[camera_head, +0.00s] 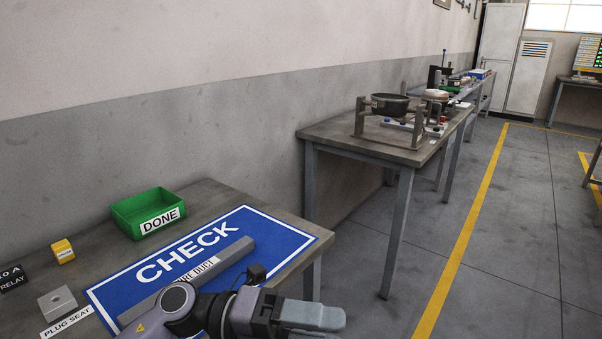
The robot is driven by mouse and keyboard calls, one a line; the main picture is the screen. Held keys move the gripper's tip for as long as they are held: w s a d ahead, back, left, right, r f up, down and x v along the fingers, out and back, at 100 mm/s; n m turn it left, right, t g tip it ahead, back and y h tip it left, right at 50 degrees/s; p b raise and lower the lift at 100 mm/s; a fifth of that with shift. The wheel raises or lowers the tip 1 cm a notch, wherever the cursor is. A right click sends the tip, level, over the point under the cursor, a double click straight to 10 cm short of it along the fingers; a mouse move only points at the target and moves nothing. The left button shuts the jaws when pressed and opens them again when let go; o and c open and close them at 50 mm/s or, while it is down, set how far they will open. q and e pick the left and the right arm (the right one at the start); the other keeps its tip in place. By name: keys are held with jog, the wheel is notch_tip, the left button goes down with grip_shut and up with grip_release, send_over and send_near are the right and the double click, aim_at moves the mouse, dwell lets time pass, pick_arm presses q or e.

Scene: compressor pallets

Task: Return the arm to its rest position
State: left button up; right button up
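My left arm comes in at the bottom of the head view, and its gripper (318,317) points to the right, beyond the front edge of the near table (318,250). The fingers are seen from the side and blend together, so I cannot tell whether they are open or shut. Nothing is visible hanging from them. My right gripper is not in view. A long grey bar (222,258) lies diagonally on the blue CHECK mat (200,238). Its label, partly hidden by my arm, ends in "DUCT".
A green DONE bin (124,216) stands at the back of the near table. A yellow block (63,251) and a grey plug seat block (57,303) sit at the left. A second table (345,133) holds a fixture with a dark bowl (390,104). The floor at right is open.

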pick_arm(q)
jog(key=w+a+f+n+t+y+p, duration=0.1)
jog(key=w+a+f+n+t+y, duration=0.2)
jog(key=n+t, duration=0.55)
jog(key=w+a+f+n+t+y+p, duration=0.1)
jog(key=a+f+n+t+y, duration=0.15)
jog(key=a+n+t, duration=0.6)
jog(key=w+a+f+n+t+y+p, duration=0.1)
jog(key=f+n+t+y, duration=0.25)
jog(key=n, duration=0.85)
jog(key=s+a+f+n+g+y, duration=0.3)
jog(key=s+a+f+n, duration=0.1)
jog(key=s+f, duration=0.3)
jog(key=s+a+f+n+g+y+p, duration=0.1)
jog(key=s+a+f+n+g+y, duration=0.2)
jog(key=s+a+f, duration=0.3)
notch_tip(320, 180, down, 4)
jog(key=shift+s+r+n+y+p, duration=0.1)
jog(key=shift+s+n+y+p, duration=0.25)
jog(key=shift+n, duration=0.55)
jog(key=shift+a, duration=0.1)
